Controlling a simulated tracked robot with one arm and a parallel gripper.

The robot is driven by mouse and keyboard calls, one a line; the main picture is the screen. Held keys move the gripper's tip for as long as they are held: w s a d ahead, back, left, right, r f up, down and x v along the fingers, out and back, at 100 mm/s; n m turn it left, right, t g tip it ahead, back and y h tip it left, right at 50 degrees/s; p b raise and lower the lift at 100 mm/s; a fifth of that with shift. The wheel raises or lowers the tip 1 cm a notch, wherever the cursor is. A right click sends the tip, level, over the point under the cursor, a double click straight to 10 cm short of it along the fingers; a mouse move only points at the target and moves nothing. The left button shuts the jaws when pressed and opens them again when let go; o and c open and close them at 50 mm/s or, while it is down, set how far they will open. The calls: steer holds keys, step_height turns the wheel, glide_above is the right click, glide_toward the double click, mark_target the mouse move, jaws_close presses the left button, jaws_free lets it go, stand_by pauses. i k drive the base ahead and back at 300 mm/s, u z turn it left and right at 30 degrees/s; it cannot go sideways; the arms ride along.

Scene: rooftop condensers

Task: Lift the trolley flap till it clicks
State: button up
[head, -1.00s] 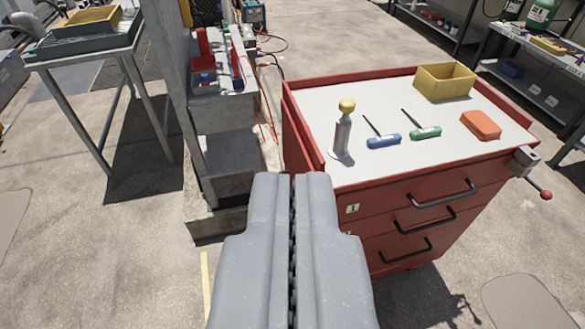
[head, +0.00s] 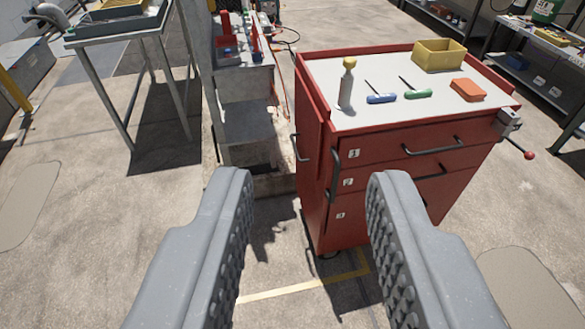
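The red trolley (head: 400,150) stands ahead, right of centre, with a pale top and numbered drawers with black bar handles. A red panel, which looks like the flap (head: 312,125), hangs down along its left side. A dark handle (head: 296,148) shows at that panel's left edge and another dark bar (head: 335,172) at the trolley's front left corner. My gripper (head: 312,178) is open and empty, its ribbed fingers wide apart in front of the trolley's left side, apart from the flap. The right finger hides part of the lower drawers.
On the trolley top are a yellow-capped bottle (head: 347,85), blue (head: 381,98) and green (head: 418,94) handled tools, an orange block (head: 467,89) and a yellow bin (head: 438,55). A vise (head: 509,122) juts right. A grey bench (head: 243,110) stands close left of the trolley.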

mark_target(309, 122)
steer(key=z, duration=0.05)
steer(key=k, duration=0.6)
steer(key=u, duration=0.35)
steer(key=i, duration=1.65)
steer(key=z, duration=0.4)
